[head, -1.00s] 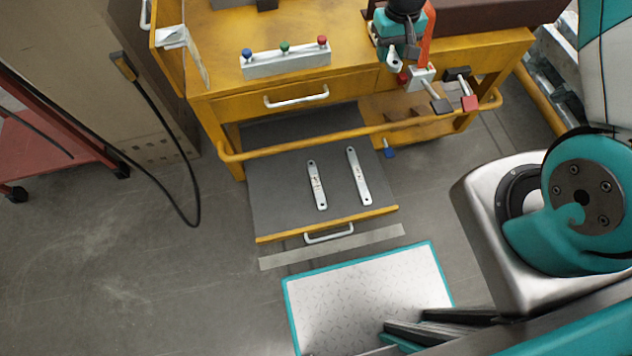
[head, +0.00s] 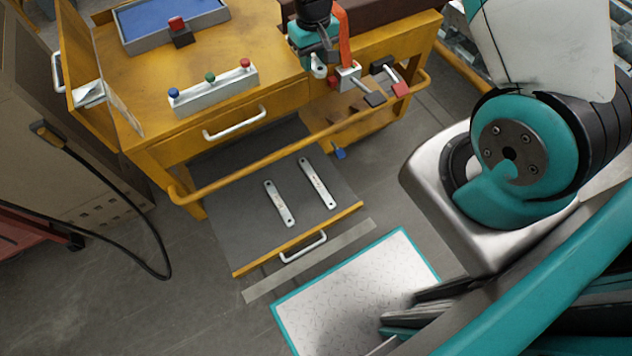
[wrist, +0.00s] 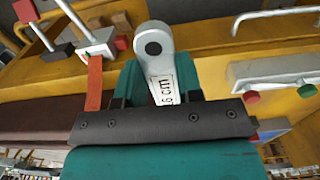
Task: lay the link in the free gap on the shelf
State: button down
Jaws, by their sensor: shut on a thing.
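My gripper (head: 312,52), teal and dark, is over the right part of the yellow bench in the head view. In the wrist view my gripper (wrist: 158,88) is shut on a pale grey link (wrist: 153,58). The link's round holed end sticks out beyond the jaws, with a partly hidden "cm" label. The other end is hidden. The pulled-out dark shelf (head: 235,228) is low at the bench front, apart from the gripper. Two pale links lie on it side by side, a shorter left one (head: 279,203) and a longer right one (head: 317,183). Bare mat shows around them.
A yellow rail (head: 265,152) crosses above the shelf. On the bench are a block with coloured knobs (head: 212,92) and a blue tray (head: 170,22). A teal-edged plate (head: 345,290) lies on the floor.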

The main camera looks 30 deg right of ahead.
jog(key=shift+r, duration=0.1)
jog(key=s+r+p, duration=0.8)
jog(key=p, duration=0.3)
jog(key=shift+s, duration=0.1)
